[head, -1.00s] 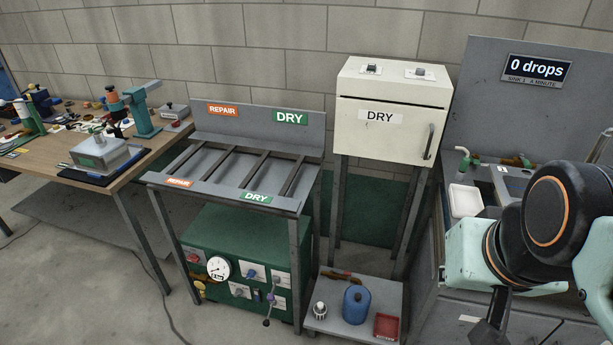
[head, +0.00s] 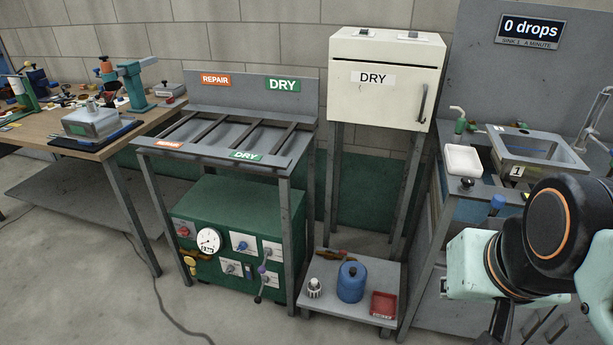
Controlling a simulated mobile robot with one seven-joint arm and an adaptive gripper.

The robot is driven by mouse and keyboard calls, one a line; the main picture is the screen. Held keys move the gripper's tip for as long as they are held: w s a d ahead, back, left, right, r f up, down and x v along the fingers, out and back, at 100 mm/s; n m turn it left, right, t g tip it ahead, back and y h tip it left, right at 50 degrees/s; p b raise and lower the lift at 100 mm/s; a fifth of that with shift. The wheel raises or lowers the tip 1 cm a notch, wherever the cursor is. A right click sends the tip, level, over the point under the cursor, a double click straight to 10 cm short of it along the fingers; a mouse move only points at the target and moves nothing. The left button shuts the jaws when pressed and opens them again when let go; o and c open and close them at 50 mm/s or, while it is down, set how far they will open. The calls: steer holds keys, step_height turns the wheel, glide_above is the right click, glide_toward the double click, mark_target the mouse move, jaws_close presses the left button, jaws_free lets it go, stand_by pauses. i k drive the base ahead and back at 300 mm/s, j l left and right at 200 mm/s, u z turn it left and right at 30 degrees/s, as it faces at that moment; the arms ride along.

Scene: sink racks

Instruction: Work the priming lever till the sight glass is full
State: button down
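A green machine (head: 225,215) stands on the floor under the rack, with a round white gauge (head: 208,241) and several small labelled controls on its front. A lever (head: 262,283) with a dark knob at its lower end hangs at the right of that front; I take it for the priming lever. A small dark blue upright piece (head: 249,271) sits beside it; I cannot tell if it is the sight glass, or any fill level. My arm is at the lower right, well away from the machine. My gripper (head: 501,324) shows only as a dark part at the bottom edge; its fingers are unclear.
A rack (head: 218,157) marked REPAIR and DRY stands over the machine. A white DRY cabinet (head: 385,78) stands to its right, above a low shelf (head: 338,306) with a blue can (head: 351,282) and red tray (head: 383,305). A sink (head: 540,150) is at right.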

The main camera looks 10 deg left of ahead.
mark_target(258, 300)
steer(key=i+j+u, duration=0.7)
